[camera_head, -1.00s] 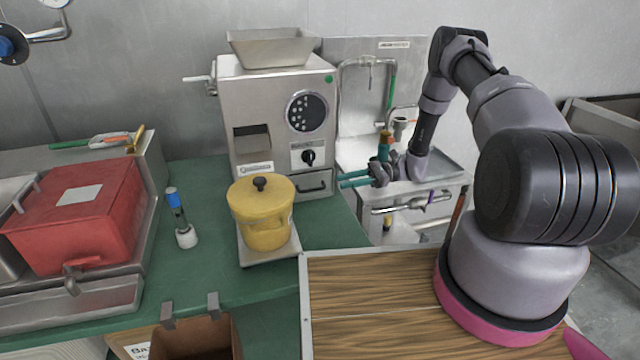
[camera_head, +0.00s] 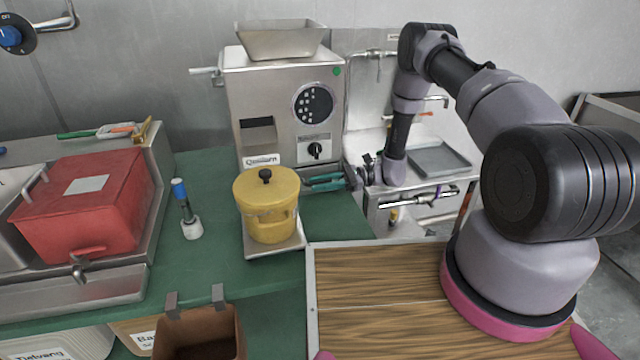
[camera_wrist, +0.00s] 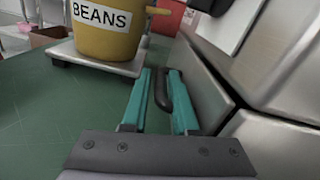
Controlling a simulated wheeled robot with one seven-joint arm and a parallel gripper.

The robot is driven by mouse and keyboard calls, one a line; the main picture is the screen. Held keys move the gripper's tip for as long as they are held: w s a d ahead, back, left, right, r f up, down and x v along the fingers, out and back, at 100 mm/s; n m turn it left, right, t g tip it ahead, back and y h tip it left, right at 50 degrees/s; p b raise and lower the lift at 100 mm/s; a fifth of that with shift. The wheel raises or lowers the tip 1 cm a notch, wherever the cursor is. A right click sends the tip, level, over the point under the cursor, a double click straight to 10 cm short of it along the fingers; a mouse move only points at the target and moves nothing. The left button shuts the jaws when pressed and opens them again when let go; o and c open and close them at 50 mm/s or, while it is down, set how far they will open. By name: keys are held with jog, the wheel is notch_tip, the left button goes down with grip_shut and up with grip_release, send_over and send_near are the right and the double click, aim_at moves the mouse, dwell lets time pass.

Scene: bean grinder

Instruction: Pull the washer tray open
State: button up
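A steel grinder (camera_head: 280,105) has a low front drawer, the tray, mostly hidden behind my gripper in the head view. In the wrist view the drawer's steel front (camera_wrist: 205,85) is to the right, with a black bar handle (camera_wrist: 162,92) standing out from it. My gripper (camera_head: 318,183) is low in front of the drawer. In the wrist view its teal fingers (camera_wrist: 160,82) are open on both sides of the handle, which is closer to the right finger. A gap shows between the left finger and the handle. The drawer looks closed.
A yellow pot (camera_head: 268,205) marked BEANS stands on a scale (camera_head: 272,247) just left of my gripper. A blue-topped tool (camera_head: 186,208) and a red box (camera_head: 85,205) are farther left. A sink unit (camera_head: 425,190) is on the right.

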jog(key=shift+c, duration=0.4)
grip_shut()
dwell(1.1)
